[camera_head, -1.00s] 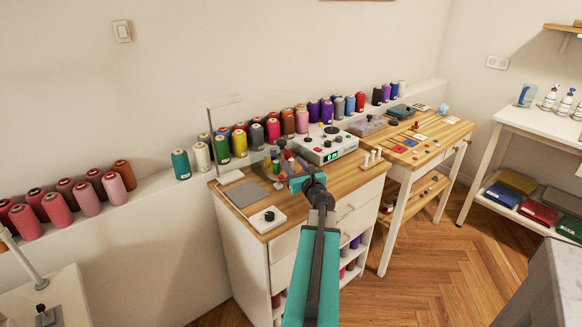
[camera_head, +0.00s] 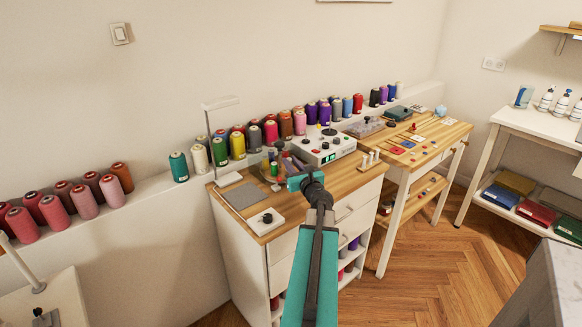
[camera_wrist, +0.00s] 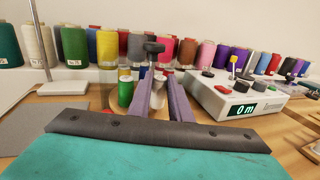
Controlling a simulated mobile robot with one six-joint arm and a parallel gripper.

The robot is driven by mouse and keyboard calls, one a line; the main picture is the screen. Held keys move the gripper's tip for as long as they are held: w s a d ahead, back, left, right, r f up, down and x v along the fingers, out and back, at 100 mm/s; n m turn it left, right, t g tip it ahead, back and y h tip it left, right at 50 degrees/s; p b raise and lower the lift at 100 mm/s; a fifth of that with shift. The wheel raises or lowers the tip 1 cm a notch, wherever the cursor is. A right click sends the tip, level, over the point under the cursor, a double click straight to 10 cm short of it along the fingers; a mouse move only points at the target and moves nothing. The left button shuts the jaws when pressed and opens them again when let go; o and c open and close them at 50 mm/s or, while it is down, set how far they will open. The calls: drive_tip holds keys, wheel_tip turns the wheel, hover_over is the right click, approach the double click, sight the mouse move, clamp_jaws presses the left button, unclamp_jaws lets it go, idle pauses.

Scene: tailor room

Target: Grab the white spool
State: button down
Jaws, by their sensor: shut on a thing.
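My gripper (camera_wrist: 160,102) reaches over the wooden-topped cabinet, its two purple fingers pointing away from the wrist. The fingers are shut on a small white spool (camera_wrist: 159,84), which shows in the narrow gap between them. The gripper also shows in the head view (camera_head: 287,162), where its fingertips are small and the white spool cannot be made out clearly. A green and a yellow spool (camera_wrist: 125,92) stand just left of the fingers in the wrist view.
A winder box (camera_head: 325,146) with a lit display stands close right of my gripper. A lamp (camera_head: 222,140) and a small white device (camera_head: 266,221) are to its left. Large thread cones (camera_head: 238,145) line the ledge behind. White pegs (camera_head: 370,160) stand near the cabinet's right edge.

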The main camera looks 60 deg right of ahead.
drive_tip(key=shift+r, duration=0.5)
drive_tip(key=s+a+r+p, duration=0.2)
drive_tip(key=s+a+p, duration=0.3)
drive_tip(key=s+p, duration=0.1)
drive_tip(key=shift+s+a+r, duration=0.15)
drive_tip(key=shift+s+r, duration=0.05)
drive_tip(key=shift+r, duration=0.05)
drive_tip(key=shift+s+p, duration=0.1)
drive_tip(key=shift+p, duration=0.5)
drive_tip(key=p, duration=0.4)
drive_tip(key=shift+s+a, duration=0.35)
drive_tip(key=shift+a, duration=0.05)
drive_tip(key=p+v, duration=0.6)
drive_tip(key=p, duration=0.4)
drive_tip(key=shift+a+r+p, duration=0.2)
drive_tip(key=shift+a+p, duration=0.05)
drive_tip(key=shift+p, duration=0.05)
